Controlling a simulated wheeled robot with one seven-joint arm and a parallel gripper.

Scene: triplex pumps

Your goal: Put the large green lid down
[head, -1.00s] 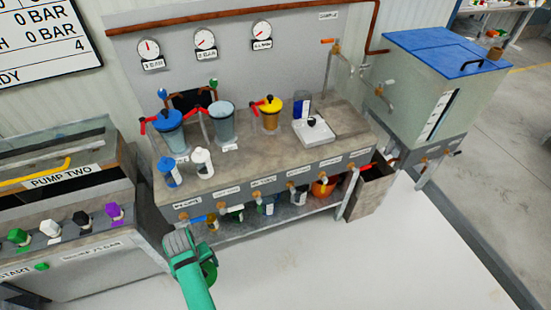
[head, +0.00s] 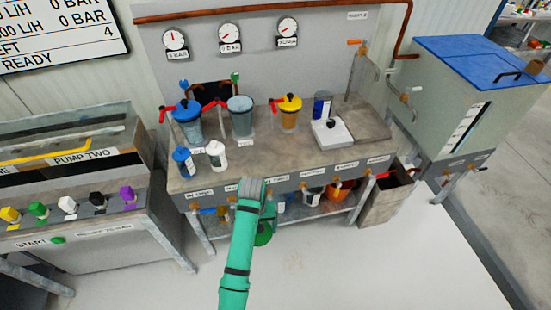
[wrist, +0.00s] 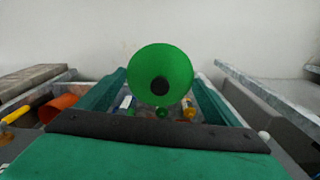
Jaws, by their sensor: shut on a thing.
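The large green lid (wrist: 172,58) is a green disc with a black knob. In the wrist view it sits between the two teal fingers of my gripper (wrist: 160,84), which is shut on it. In the head view part of the green lid (head: 264,235) shows beside my forearm, in front of the bench's lower shelf; my arm hides the rest.
Two small bottles, blue-capped (head: 184,162) and white (head: 216,153), stand at the bench's left front. A white scale (head: 333,132) is on the right. The pump panel (head: 95,215) stands left, a blue-lidded tank (head: 460,85) right. The floor in front is clear.

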